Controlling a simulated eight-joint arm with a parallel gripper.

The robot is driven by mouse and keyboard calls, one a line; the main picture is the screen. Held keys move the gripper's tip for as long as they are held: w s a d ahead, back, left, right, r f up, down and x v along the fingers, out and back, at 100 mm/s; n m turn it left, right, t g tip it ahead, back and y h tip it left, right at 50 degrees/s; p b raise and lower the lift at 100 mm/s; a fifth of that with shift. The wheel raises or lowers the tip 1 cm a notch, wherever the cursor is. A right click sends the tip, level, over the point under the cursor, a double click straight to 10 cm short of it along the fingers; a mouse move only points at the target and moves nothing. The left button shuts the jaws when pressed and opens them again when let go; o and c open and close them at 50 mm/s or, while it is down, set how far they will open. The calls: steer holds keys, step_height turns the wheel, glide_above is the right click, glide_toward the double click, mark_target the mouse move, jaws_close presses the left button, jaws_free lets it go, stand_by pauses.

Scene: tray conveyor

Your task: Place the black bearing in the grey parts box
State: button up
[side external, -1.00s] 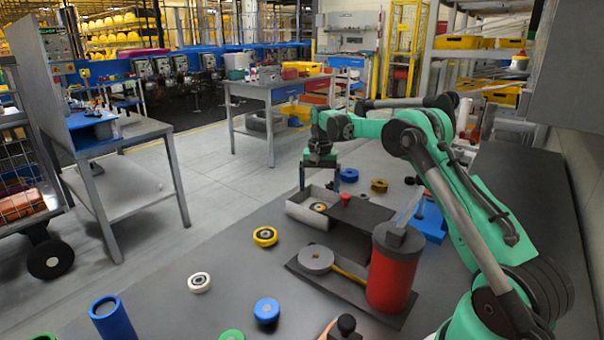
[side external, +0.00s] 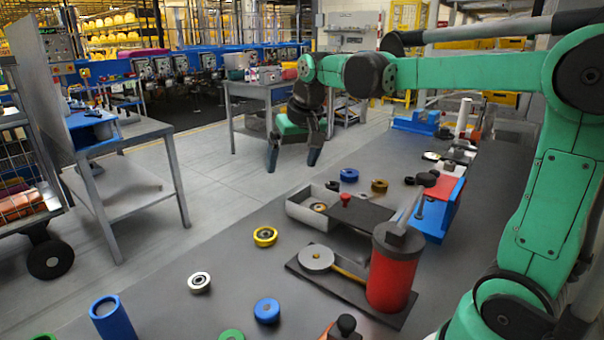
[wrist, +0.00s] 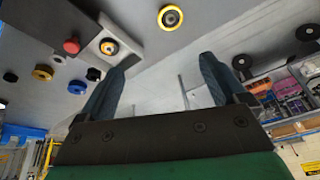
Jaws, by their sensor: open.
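The grey parts box (side external: 307,214) stands on the table, partly covered by a dark plate, with a brass-coloured bearing (side external: 319,207) inside. It also shows in the wrist view (wrist: 131,56). A black bearing (side external: 333,186) is at the box's far edge; it appears in the wrist view (wrist: 93,74) close to the box.
A blue bearing (side external: 349,175) and a brass one (side external: 379,186) lie behind the box. A yellow bearing (side external: 265,236) and a white one (side external: 200,283) lie in front. A red cylinder (side external: 391,275) and a red-topped blue stand (side external: 437,207) stand to the right.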

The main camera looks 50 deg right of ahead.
steer(key=s+a+f+n+t+y, duration=0.1)
steer(key=s+a+f+n+t, duration=0.2)
steer(key=s+a+f+n, duration=0.2)
steer(key=s+a, duration=0.3)
steer(key=s, duration=0.1)
steer(key=shift+s+a+f, duration=0.3)
steer(key=shift+a, duration=0.05)
